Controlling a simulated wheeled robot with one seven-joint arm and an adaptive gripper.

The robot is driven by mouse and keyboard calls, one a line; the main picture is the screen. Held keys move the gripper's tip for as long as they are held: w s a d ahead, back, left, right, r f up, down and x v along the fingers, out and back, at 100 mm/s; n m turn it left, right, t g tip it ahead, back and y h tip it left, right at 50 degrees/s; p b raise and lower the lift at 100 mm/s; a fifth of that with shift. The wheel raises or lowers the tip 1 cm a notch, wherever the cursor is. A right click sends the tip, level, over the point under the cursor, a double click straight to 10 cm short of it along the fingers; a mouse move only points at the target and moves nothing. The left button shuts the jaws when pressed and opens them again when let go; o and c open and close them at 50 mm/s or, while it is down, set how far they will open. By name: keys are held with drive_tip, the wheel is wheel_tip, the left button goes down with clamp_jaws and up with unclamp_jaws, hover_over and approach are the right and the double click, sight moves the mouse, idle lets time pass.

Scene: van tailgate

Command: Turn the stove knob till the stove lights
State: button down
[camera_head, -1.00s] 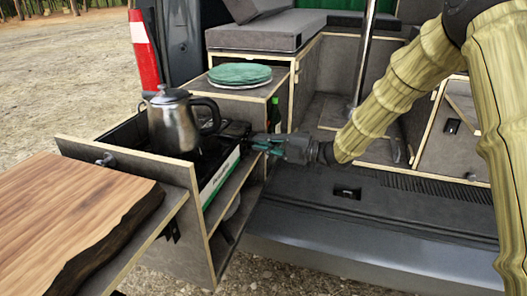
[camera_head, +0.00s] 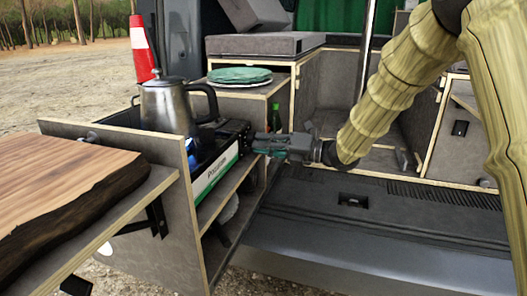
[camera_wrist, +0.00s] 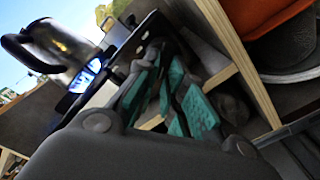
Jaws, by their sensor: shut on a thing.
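The stove (camera_head: 216,172) is a black-topped unit with a white and green front panel in the pull-out drawer. A steel kettle (camera_head: 168,106) stands on it, and the kettle also shows in the wrist view (camera_wrist: 50,45). A blue flame (camera_wrist: 85,76) glows under the kettle in the wrist view, with a blue spot (camera_head: 191,147) in the head view. My gripper (camera_head: 257,144) is at the right end of the stove, its green-padded fingers closed at the knob's place. The knob itself is hidden by the fingers.
A wooden board (camera_head: 60,190) lies at the front left, beside the drawer's front panel (camera_head: 165,205). Green plates (camera_head: 240,75) sit on the cabinet behind. A green bottle (camera_head: 274,117) stands close behind my gripper. The van floor (camera_head: 340,225) to the right is clear.

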idle(0.4)
drive_tip(key=c, duration=1.5)
unclamp_jaws()
